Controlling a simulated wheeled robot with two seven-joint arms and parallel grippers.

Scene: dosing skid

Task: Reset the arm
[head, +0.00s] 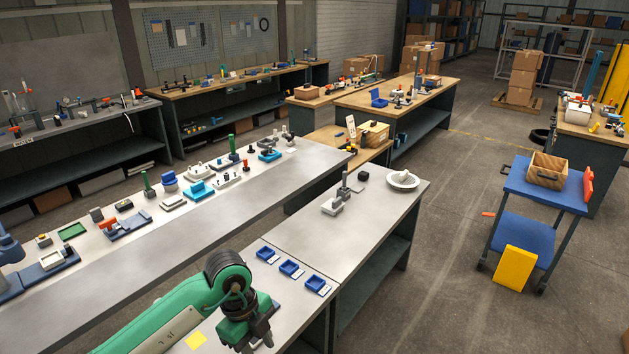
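A green arm with a dark joint comes in from the bottom left, and I take it as my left arm. Its gripper (256,341) points down over the near grey bench (225,318). Its two dark fingers stand apart with nothing seen between them, and their tips are close to the lower picture edge. Three small blue trays (290,268) with white labels lie on the bench just beyond it, apart from the gripper. My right gripper is not in view. No other arm shows clearly; a blue jointed thing (8,247) is cut off at the left edge.
A long bench (240,212) holds several small fixtures. A grey stand (333,204) and a white bowl (402,180) sit on the bench's far end, with bare top before them. A blue cart (540,186) with a wooden crate (547,171) stands right. The floor between is mostly free.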

